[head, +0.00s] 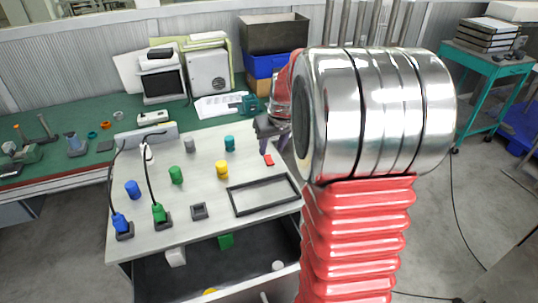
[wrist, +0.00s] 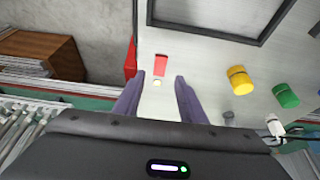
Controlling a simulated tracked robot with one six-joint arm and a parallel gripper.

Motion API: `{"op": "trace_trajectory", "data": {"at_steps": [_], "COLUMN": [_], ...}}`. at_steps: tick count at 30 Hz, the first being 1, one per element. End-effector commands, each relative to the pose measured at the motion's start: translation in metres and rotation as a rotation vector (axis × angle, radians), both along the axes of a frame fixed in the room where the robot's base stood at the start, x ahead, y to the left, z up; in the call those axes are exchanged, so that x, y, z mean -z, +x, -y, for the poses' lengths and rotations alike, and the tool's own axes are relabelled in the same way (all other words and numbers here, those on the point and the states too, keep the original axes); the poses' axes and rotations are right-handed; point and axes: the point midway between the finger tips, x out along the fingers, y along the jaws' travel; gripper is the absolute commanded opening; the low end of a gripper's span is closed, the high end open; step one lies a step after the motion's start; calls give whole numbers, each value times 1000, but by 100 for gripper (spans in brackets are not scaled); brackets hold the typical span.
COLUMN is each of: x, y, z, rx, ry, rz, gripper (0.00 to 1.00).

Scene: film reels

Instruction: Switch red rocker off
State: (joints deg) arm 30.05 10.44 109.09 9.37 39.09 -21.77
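The red rocker (head: 268,160) sits on the light worktop, near its right edge in the head view. In the wrist view the rocker (wrist: 161,66) is a small red block, just beyond the fingertips and roughly centred between them. A small pale round spot (wrist: 157,82) lies beside its near end. My gripper (wrist: 160,77) has its two purple fingers apart with nothing held between them. In the head view my gripper (head: 273,138) is partly hidden by my arm, close behind the rocker. Which way the rocker is tipped is too small to tell.
A black rectangular frame (head: 263,209) lies in front of the rocker. Yellow (head: 222,169), green (head: 176,175), blue (head: 133,190) and teal (head: 230,144) cylinders stand to the left. Two cabled plugs stand at the front left. A teal device (head: 249,103) sits on the green bench behind.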

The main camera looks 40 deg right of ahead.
Motion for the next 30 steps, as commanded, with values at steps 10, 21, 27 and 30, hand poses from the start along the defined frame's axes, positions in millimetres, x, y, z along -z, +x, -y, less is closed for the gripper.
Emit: {"op": "trace_trajectory", "data": {"at_steps": [10, 21, 27, 30], "x": [42, 48, 48, 48], "y": [17, 19, 19, 19], "z": [4, 6, 6, 6], "rx": [1, 1, 2, 2], "ry": [1, 0, 1, 0], "rz": [-1, 0, 0, 0], "gripper": [38, 38, 26, 19]}}
